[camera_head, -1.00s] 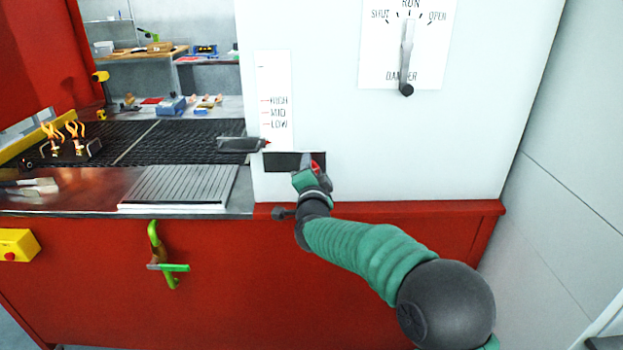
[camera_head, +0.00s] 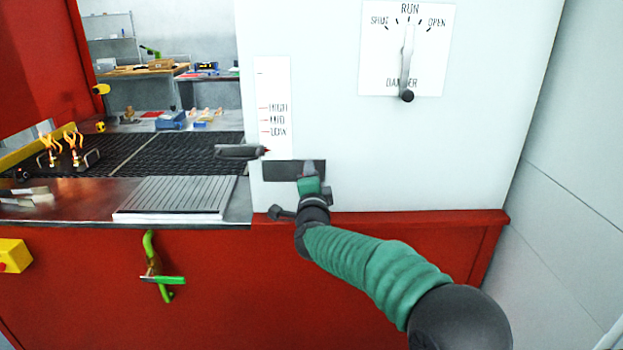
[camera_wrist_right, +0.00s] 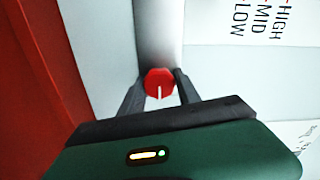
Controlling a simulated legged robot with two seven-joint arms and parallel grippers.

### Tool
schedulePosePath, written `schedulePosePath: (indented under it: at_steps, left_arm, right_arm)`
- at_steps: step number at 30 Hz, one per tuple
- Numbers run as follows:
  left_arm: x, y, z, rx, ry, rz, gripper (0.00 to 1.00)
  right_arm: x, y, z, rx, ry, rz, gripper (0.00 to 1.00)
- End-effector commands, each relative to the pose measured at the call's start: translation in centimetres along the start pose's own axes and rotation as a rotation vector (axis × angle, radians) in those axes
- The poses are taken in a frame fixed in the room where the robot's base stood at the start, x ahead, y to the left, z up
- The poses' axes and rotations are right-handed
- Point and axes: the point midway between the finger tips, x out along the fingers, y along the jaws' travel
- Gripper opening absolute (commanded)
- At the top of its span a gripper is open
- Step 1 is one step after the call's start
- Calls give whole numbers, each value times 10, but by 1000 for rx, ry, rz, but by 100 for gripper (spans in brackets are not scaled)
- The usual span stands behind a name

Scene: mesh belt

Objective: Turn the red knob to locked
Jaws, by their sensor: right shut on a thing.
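The red knob (camera_wrist_right: 159,80) is at the centre of the right wrist view, with a white line on its face pointing down in that picture. My right gripper (camera_wrist_right: 161,85) has a dark finger on each side of the knob and is shut on it. In the head view my right gripper (camera_head: 310,172) reaches up to the dark plate (camera_head: 280,170) low on the white panel. There it hides most or all of the knob, and no lock marking can be read. My left gripper is not in view.
A HIGH/MID/LOW scale (camera_head: 273,100) stands just above the dark plate, with a dark lever (camera_head: 238,152) beside it. A SHUT/RUN/OPEN damper dial (camera_head: 407,50) is at upper right. A red ledge (camera_head: 400,217) runs below the panel. A mesh belt (camera_head: 180,145) lies left.

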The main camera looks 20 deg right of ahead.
Motion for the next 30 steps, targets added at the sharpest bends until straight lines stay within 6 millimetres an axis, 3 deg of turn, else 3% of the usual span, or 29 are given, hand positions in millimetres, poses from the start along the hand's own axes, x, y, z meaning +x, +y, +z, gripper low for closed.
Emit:
schedulePosePath:
  at_steps: [2, 3, 8, 16, 20, 23, 30]
  left_arm:
    - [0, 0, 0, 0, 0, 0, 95]
    - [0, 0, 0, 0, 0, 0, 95]
    - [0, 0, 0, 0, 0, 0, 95]
    - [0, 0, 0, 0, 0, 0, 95]
    - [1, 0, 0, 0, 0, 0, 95]
    - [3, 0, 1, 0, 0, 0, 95]
    - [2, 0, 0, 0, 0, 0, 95]
  right_arm:
    - [0, 7, 3, 0, -6, 12, 0]
    - [0, 7, 3, 0, -6, 12, 42]
    - [0, 5, 2, 0, -4, 9, 61]
    - [-1, 2, 1, 0, -2, 4, 61]
    - [-12, 1, 1, -1, -2, 2, 61]
    - [-33, 1, 0, -2, -2, 1, 61]
    - [-105, 1, 1, -2, -4, 2, 61]
